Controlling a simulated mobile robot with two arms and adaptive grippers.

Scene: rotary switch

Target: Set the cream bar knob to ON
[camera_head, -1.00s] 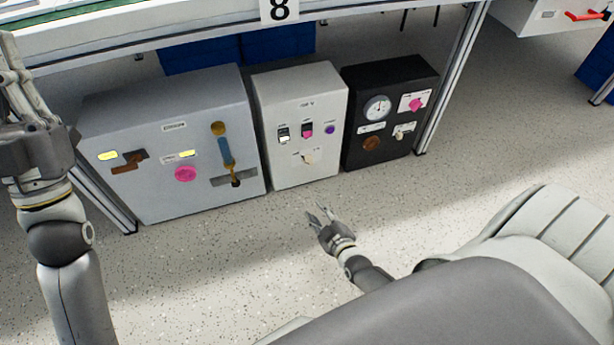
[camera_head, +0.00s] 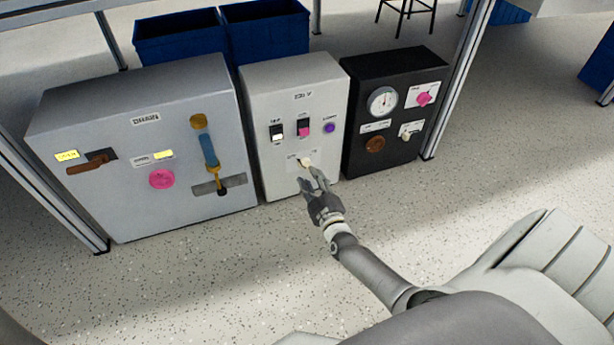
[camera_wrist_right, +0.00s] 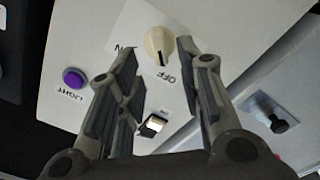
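The cream bar knob (camera_head: 305,162) sits low on the front of the white box (camera_head: 262,92). In the right wrist view the cream knob (camera_wrist_right: 159,43) lies between an ON label, partly hidden by a finger, and an OFF label. Its dark mark points toward OFF. My right gripper (camera_head: 310,178) is in front of the knob, just below it in the head view. In the wrist view its two fingers are apart, one on each side of the knob; I cannot tell whether they touch it. My left gripper is out of view.
A grey box (camera_head: 100,95) with levers stands at left, a black box (camera_head: 400,68) with a gauge at right. Table legs (camera_head: 462,75) flank them. The speckled floor in front is clear.

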